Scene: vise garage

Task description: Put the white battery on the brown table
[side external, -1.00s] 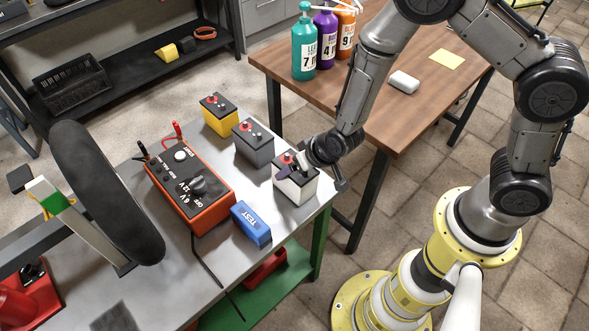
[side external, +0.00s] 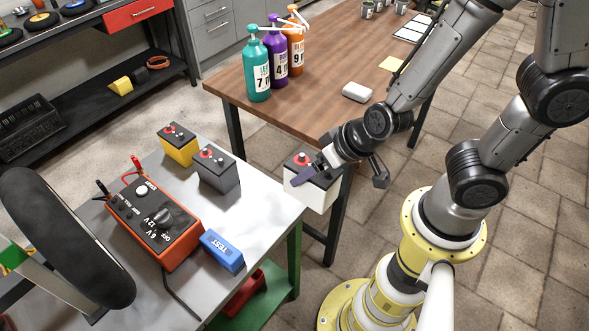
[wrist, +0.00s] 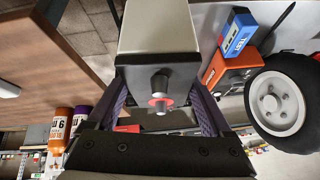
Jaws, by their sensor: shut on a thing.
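The white battery (side external: 311,187) has a black top with a red terminal. My gripper (side external: 318,176) is shut on it and holds it in the air near the right corner of the grey workbench, in front of the brown table (side external: 320,95). In the wrist view the battery (wrist: 155,28) sits between the two purple fingers of my gripper (wrist: 157,85). The brown table's edge also shows at the left of the wrist view (wrist: 40,50). The battery is apart from the tabletop.
On the brown table stand teal (side external: 258,75), purple (side external: 278,57) and orange (side external: 296,50) bottles, with a white block (side external: 356,92) and a yellow note (side external: 391,64). The workbench holds yellow (side external: 180,150) and grey (side external: 216,171) batteries, an orange tester (side external: 155,218) and a blue box (side external: 222,250). The table's front middle is clear.

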